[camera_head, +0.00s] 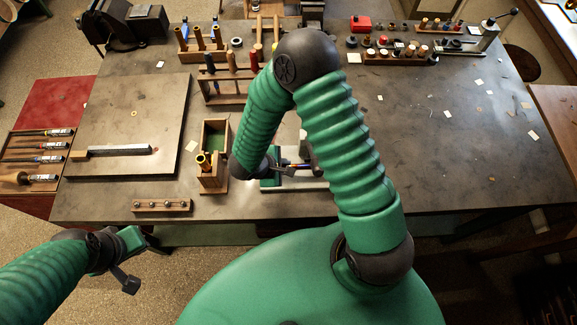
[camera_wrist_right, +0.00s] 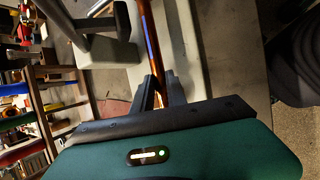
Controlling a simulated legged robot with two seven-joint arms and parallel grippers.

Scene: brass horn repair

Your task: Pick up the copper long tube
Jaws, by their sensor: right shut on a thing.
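The copper long tube (camera_wrist_right: 151,45) runs up between the two dark fingers of my right gripper (camera_wrist_right: 159,92) in the right wrist view. The fingers are shut on it. In the head view only a small orange-brown part of the tube (camera_head: 299,165) shows beside my right gripper (camera_head: 285,168). It is over a pale grey fixture (camera_head: 303,184) near the table's front edge; I cannot tell whether it touches the fixture. My forearm hides part of this area. My left gripper (camera_head: 142,263) is open and empty, in front of the table at the lower left.
A wooden box (camera_head: 214,180) with a green inside stands left of the fixture. A small wooden rack (camera_head: 161,205) lies near the front edge. Tool racks line the back. The table's right half is mostly clear.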

